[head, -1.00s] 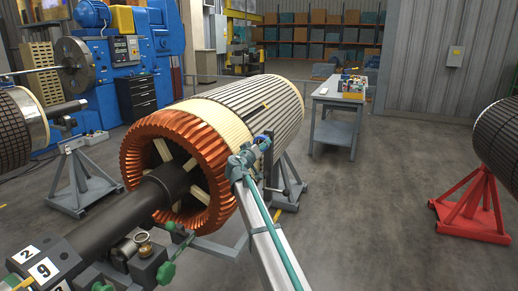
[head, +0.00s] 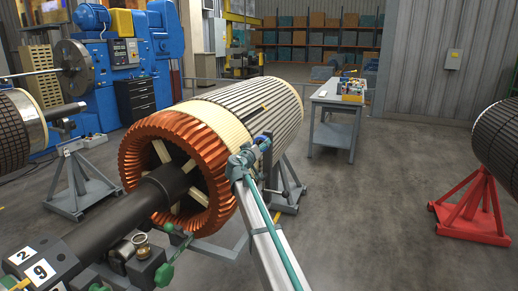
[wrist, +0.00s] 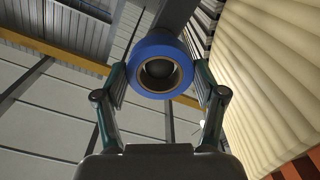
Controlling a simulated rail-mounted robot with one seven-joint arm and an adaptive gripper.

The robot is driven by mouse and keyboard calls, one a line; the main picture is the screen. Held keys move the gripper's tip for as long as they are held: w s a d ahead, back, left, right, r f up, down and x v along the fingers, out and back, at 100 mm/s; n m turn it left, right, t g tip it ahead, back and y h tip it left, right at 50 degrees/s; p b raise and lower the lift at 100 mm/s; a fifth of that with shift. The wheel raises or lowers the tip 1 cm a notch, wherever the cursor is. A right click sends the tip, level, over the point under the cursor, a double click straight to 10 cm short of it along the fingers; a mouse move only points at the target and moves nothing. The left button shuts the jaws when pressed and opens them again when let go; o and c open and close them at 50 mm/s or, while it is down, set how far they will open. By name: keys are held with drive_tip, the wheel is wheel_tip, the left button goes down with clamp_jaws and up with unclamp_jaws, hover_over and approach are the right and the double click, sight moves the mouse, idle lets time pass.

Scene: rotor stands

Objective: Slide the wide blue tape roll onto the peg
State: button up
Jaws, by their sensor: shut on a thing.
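The wide blue tape roll (wrist: 139,78) is between the fingers of my gripper (wrist: 158,82) in the wrist view, its round face and tan core towards the camera. My gripper is shut on its sides. A dark rounded shape fills much of the core; I cannot tell whether it is the peg's end. A grey post (wrist: 178,17) runs behind the roll. In the head view my gripper (head: 252,156) is beside the right side of the rotor, at a dark upright post (head: 267,158). The roll is a small blue patch (head: 262,139) there. The peg is not clearly visible.
The large rotor with copper windings (head: 138,165) lies close to the left of my gripper. Its cream band (wrist: 265,70) fills the wrist view's right side. A grey workbench (head: 335,105) stands behind, a red stand (head: 470,210) to the right. Open floor lies between.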

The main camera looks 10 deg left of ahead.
drive_tip(key=shift+b+x, duration=1.65)
drive_tip(key=shift+x, duration=0.5)
idle(0.4)
drive_tip(key=o, duration=1.2)
drive_tip(key=shift+c, duration=0.2)
drive_tip(key=shift+s, duration=0.2)
drive_tip(key=shift+b+v, duration=1.7)
drive_tip(key=shift+v, duration=2.65)
drive_tip(key=shift+w, duration=0.1)
